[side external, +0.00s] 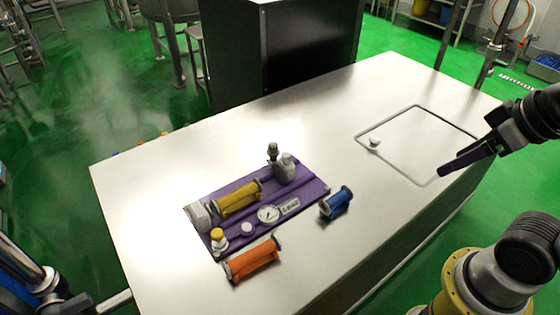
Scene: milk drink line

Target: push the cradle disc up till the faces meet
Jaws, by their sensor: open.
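A purple plate (313,188) lies on the steel table and carries a yellow flanged spool piece (238,198). A grey block (200,216) stands at the spool's left end, and a grey fitting with a knob (285,168) stands beyond its right end. The cradle disc cannot be picked out for certain at this size, and any gap between faces is too small to judge. My gripper (441,172), with dark purple fingers, is open at the right over the table, well away from the plate. No object shows between its fingers.
An orange spool (252,258) lies in front of the plate and a blue spool (336,203) lies to its right. A dial gauge (268,214) and a yellow-topped knob (218,238) sit on the plate. A small white piece (375,141) lies by the outlined square. The middle table is clear.

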